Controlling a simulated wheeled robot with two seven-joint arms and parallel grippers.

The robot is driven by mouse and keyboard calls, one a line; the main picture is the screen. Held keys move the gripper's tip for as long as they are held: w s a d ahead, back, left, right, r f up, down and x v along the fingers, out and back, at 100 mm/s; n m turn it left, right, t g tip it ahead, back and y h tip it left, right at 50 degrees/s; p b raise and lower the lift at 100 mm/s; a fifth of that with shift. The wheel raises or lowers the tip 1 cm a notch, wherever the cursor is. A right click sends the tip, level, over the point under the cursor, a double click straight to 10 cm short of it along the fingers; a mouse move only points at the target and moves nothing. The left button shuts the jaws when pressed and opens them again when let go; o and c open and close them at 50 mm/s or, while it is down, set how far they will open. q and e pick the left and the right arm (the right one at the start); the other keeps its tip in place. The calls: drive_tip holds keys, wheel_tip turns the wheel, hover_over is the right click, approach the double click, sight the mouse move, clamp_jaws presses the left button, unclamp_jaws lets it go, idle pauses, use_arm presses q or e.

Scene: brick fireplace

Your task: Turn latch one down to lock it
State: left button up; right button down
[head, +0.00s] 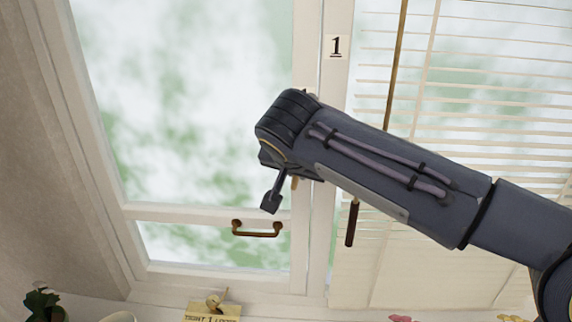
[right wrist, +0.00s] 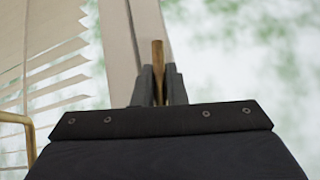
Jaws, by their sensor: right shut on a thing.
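Latch one shows in the right wrist view as a narrow upright brass-brown lever (right wrist: 158,56) in front of the white window frame. The fingers of my right gripper (right wrist: 159,88) are shut on it, one on each side. In the head view my right gripper (head: 275,190) is at the window's right-hand upright, and its wrist and forearm hide most of the latch. A number 1 label (head: 336,46) is on the upright above. My left gripper is in neither view.
A brass handle (head: 257,229) is on the window's lower rail, below my gripper. White blinds (head: 480,80) hang at the right, with a dark-tipped rod (head: 352,222) hanging beside my arm. A yellow note (head: 212,310) and plant leaves (head: 42,303) are at the bottom.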

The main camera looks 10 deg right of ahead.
drive_tip(key=shift+s+d+n+h, duration=0.1)
drive_tip(key=shift+d+n+h, duration=0.3)
drive_tip(key=shift+h, duration=0.4)
drive_tip(key=c, duration=1.5)
unclamp_jaws()
drive_tip(key=shift+d, duration=0.1)
drive_tip(key=v, duration=0.7)
drive_tip(key=shift+s+r+b, duration=0.2)
drive_tip(key=shift+r+b, duration=0.15)
